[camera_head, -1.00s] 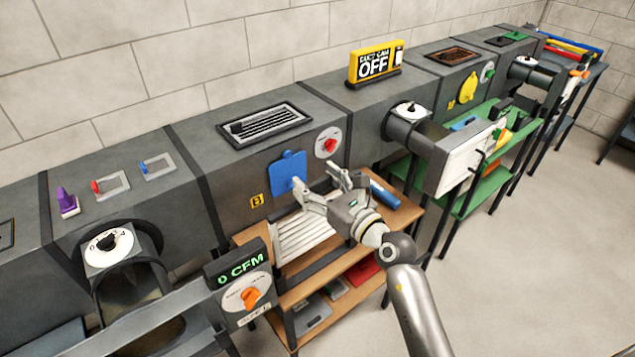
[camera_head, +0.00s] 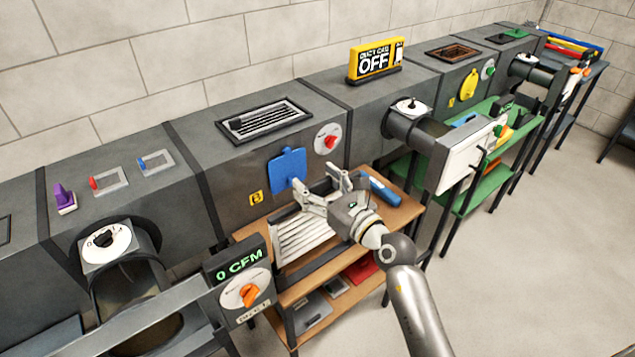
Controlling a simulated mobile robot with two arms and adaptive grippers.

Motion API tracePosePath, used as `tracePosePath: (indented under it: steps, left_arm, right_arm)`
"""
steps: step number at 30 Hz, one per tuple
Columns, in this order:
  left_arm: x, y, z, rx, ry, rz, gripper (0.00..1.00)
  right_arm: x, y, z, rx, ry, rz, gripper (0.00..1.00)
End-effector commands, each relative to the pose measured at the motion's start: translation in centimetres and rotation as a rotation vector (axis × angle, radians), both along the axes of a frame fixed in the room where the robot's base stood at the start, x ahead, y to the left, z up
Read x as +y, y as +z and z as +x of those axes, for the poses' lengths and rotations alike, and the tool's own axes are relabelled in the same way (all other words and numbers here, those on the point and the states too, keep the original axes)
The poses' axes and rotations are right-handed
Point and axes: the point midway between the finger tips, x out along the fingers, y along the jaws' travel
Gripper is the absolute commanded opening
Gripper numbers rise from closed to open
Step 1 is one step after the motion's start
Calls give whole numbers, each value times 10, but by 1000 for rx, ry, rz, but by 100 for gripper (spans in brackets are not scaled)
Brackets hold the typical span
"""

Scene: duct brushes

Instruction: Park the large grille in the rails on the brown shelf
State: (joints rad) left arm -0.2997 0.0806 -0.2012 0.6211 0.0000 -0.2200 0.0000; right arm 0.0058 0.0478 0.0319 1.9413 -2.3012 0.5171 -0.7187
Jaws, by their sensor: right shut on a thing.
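The large grille (camera_head: 298,238) is a pale slatted panel, tilted at the left part of the brown shelf (camera_head: 395,217), below the duct section marked B. My right gripper (camera_head: 317,188) is at the grille's upper right side and shut on it; its fingers look spread, and the contact is partly hidden. The rails are hard to make out; a dark bar (camera_head: 315,268) runs along the grille's lower edge. I cannot tell whether the grille sits in rails. My left gripper is not in view.
A blue plate (camera_head: 287,167) hangs on the duct just behind the gripper. A blue cylinder (camera_head: 384,190) lies on the shelf to the right. A 0 CFM control box (camera_head: 240,280) stands close in front left. A white panel (camera_head: 462,160) juts out at the right.

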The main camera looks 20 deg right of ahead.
Motion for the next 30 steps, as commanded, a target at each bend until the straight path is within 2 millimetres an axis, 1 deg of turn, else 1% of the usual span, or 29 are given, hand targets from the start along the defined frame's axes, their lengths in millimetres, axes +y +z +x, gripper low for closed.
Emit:
tracePosePath:
  steps: [1, 3, 30]
  left_arm:
    - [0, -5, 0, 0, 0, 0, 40]
    - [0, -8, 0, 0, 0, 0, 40]
    - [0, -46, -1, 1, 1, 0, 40]
  right_arm:
    - [0, -5, 0, 0, 0, -1, 31]
    - [0, -10, 0, 0, 0, -1, 31]
    - [0, -64, 0, 0, 0, 0, 31]
